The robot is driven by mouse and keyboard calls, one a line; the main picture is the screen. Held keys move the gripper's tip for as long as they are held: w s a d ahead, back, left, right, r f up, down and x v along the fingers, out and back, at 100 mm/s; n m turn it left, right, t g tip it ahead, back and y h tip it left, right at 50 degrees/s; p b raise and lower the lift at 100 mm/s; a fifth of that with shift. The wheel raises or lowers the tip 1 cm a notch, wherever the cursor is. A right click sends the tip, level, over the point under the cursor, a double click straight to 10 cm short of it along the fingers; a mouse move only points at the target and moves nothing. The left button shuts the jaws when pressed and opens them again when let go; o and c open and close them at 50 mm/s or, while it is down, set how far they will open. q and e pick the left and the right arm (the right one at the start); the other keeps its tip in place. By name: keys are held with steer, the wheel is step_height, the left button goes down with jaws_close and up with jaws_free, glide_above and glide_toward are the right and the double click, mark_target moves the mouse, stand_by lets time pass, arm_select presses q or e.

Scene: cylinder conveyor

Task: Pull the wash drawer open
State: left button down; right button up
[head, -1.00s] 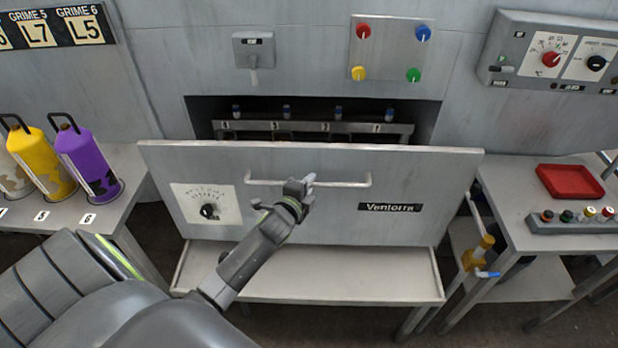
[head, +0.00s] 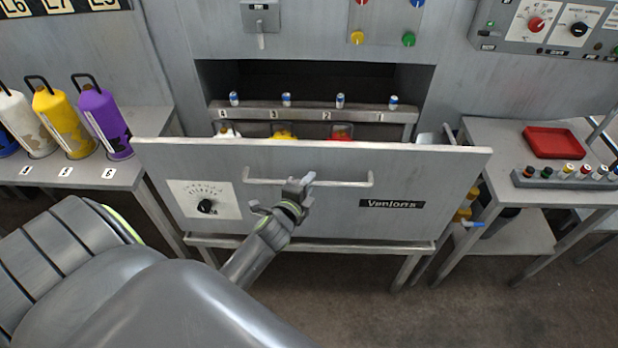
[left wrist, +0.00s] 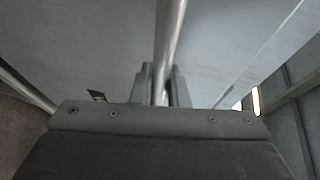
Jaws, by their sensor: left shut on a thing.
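The wash drawer (head: 320,200) is a grey front panel with a dial on its left and a dark nameplate on its right. It stands out from the machine, and the dark opening (head: 300,78) shows behind it. Inside, the tops of several cylinders show, among them a yellow one (head: 283,132) and a red one (head: 341,132). My left gripper (head: 300,187) is shut on the drawer's bar handle (head: 345,184), near its middle. In the left wrist view the handle (left wrist: 168,45) runs between the two fingers (left wrist: 160,88). My right gripper is not in view.
Several tall canisters, including a purple one (head: 102,120), stand on the left bench (head: 140,172). A right table (head: 480,140) holds a red tray (head: 553,141) and a button strip (head: 560,180). Open floor (head: 400,320) lies in front.

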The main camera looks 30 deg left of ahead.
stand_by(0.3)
arm_select(q)
steer(key=c, duration=1.4)
jaws_free()
steer(key=p+v, duration=0.3)
steer(key=v, duration=1.4)
steer(key=shift+s, duration=0.25)
steer(key=shift+a+r, duration=0.1)
